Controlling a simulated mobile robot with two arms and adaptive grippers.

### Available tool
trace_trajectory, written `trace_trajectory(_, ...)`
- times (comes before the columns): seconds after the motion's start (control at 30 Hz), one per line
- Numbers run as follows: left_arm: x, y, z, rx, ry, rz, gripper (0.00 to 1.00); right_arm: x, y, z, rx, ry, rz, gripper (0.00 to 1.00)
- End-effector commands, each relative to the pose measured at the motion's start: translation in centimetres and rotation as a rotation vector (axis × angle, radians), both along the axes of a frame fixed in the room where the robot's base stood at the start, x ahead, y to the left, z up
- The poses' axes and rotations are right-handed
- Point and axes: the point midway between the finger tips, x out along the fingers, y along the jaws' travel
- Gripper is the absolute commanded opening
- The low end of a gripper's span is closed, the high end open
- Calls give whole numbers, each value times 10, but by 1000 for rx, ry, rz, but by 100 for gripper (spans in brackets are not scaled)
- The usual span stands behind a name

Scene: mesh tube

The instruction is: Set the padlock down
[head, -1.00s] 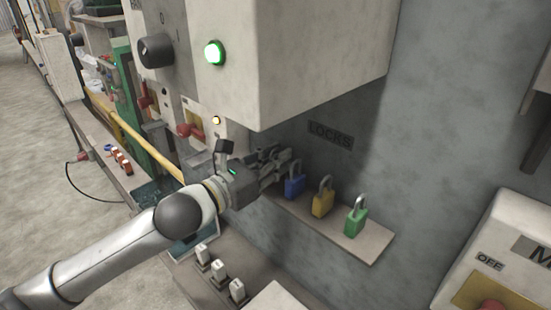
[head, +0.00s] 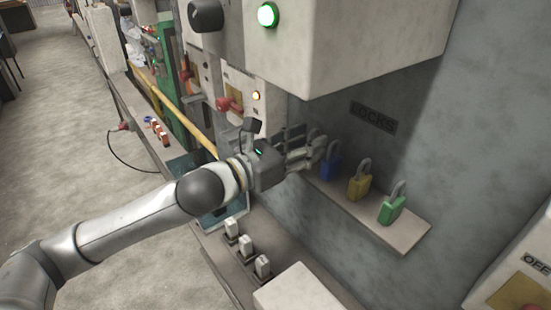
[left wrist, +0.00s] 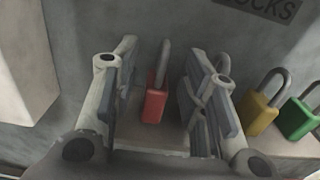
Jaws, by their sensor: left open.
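A red padlock (left wrist: 155,98) stands upright on the shelf, between the spread fingers of my left gripper (left wrist: 162,75) in the left wrist view. Bare space shows on both sides of it. In the head view my left gripper (head: 312,153) is open at the left end of the shelf and hides the red padlock. A blue padlock (head: 330,168), a yellow padlock (head: 359,185) and a green padlock (head: 392,209) stand in a row to its right. The yellow (left wrist: 261,112) and green (left wrist: 298,118) ones also show in the left wrist view. My right gripper is out of view.
The narrow shelf (head: 405,233) juts from the grey wall under a LOCKS label (head: 373,118). A large pale box (head: 355,50) with a green light overhangs the gripper. Several white switches (head: 246,250) sit below, and a white panel (head: 520,280) stands at right.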

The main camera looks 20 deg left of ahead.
Motion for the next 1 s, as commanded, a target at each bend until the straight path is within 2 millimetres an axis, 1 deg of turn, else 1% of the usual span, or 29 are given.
trace_trajectory(0.03, -8, 5, -4, 5, 0, 0, 40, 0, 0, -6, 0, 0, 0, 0)
trace_trajectory(0.3, -41, 29, -4, 5, 0, 4, 40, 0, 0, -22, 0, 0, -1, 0)
trace_trajectory(0.43, -56, 36, -4, 6, 1, 0, 40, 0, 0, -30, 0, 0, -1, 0)
trace_trajectory(0.53, -64, 44, -4, 3, 1, 4, 40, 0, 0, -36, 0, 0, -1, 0)
trace_trajectory(0.7, -74, 50, -2, 2, 0, 3, 40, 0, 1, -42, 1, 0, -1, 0)
trace_trajectory(1.0, -80, 52, 0, 0, 0, -1, 40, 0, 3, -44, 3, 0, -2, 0)
